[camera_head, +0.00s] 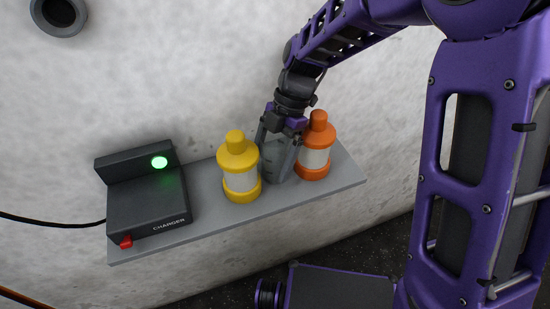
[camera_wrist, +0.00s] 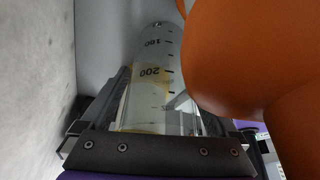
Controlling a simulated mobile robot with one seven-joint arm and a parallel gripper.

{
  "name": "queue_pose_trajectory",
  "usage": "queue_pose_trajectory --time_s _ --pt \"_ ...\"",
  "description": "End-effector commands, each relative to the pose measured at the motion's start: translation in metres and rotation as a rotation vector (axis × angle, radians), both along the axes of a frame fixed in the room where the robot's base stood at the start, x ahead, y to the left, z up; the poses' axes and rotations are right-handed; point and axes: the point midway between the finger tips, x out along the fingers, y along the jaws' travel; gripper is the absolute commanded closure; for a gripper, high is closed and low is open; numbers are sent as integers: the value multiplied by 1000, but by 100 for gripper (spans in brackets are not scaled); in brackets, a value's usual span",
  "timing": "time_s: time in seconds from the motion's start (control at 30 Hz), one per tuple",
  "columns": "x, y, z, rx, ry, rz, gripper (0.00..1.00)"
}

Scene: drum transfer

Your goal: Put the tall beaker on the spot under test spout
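The tall beaker (camera_head: 278,160), clear with printed marks, stands upright on the grey shelf (camera_head: 215,215) between a yellow bottle and an orange bottle. My gripper (camera_head: 281,140) reaches down from above with one finger on each side of the beaker. Whether the fingers press on the glass or stand slightly apart cannot be told. The test spout and its spot are not seen.
The yellow bottle (camera_head: 239,170) stands close left of the beaker. The orange bottle (camera_head: 315,150) stands close right and fills much of the wrist view (camera_wrist: 245,60). A charger (camera_head: 148,200) with a green light sits at the shelf's left end. The wall is right behind.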

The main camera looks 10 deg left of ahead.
Motion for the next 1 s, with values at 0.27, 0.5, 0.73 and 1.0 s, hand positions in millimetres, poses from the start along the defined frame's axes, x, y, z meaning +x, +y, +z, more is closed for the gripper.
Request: queue_pose_trajectory --time_s 0.27,0.5,0.73,1.0 --pt "0 0 0 0 0 0 58" --pt "0 0 1 0 0 0 89" --pt "1 0 5 0 -2 1 89" --pt "1 0 40 2 -6 -1 89"
